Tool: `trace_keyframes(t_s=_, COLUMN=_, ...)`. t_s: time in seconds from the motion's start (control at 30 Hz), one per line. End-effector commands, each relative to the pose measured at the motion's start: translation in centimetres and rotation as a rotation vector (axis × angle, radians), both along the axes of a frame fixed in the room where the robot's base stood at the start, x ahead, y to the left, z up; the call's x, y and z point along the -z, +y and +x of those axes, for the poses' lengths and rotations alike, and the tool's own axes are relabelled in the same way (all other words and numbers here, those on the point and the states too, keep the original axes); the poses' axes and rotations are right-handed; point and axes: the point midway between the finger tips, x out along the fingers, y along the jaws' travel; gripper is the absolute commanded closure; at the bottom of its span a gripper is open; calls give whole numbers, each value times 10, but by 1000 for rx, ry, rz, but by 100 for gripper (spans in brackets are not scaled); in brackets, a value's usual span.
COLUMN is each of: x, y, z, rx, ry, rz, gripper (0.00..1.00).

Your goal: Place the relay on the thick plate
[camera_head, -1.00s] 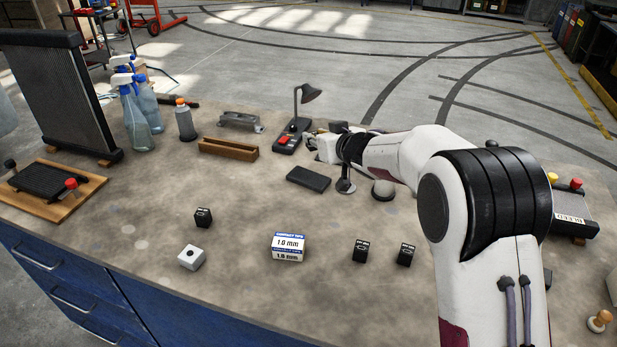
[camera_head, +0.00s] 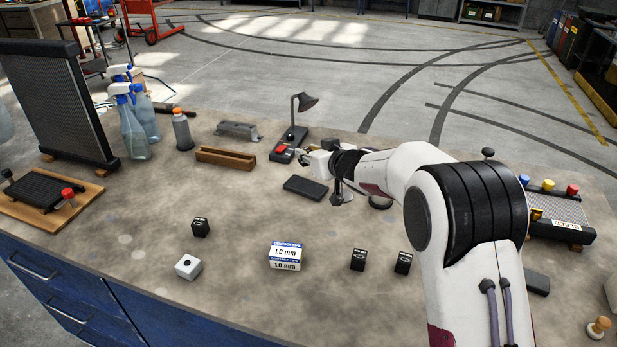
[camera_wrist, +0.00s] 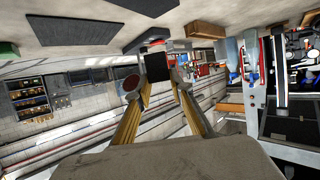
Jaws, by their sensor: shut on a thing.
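My gripper (camera_head: 306,157) is above the back middle of the bench, beside the lamp base. In the wrist view my gripper (camera_wrist: 156,82) has its two fingertips closed on a small black block (camera_wrist: 157,67), which looks like the relay. In the head view this block is too small to make out. A flat dark plate (camera_head: 305,188) lies on the bench just below my gripper in the picture. Another dark plate (camera_head: 537,283) lies at the right, partly behind my arm. I cannot tell for sure which is the thick plate. Similar small black blocks (camera_head: 201,227) (camera_head: 359,260) (camera_head: 403,262) stand nearer the front.
A wooden tray (camera_head: 226,158), spray bottles (camera_head: 133,130) and a radiator (camera_head: 65,100) stand at the left.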

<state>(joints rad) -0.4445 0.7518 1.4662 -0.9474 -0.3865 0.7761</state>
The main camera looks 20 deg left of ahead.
Motion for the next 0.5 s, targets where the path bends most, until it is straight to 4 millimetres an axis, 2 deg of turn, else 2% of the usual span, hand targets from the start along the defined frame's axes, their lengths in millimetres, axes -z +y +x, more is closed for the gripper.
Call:
trace_keyframes(t_s=0.1, x=17, y=0, z=0, rx=1, ry=3, rz=0, gripper=100)
trace_keyframes(t_s=0.27, x=33, y=0, z=0, rx=1, ry=0, rz=-1, gripper=100)
trace_keyframes(t_s=0.5, x=39, y=0, z=0, rx=1, ry=-2, rz=0, gripper=100)
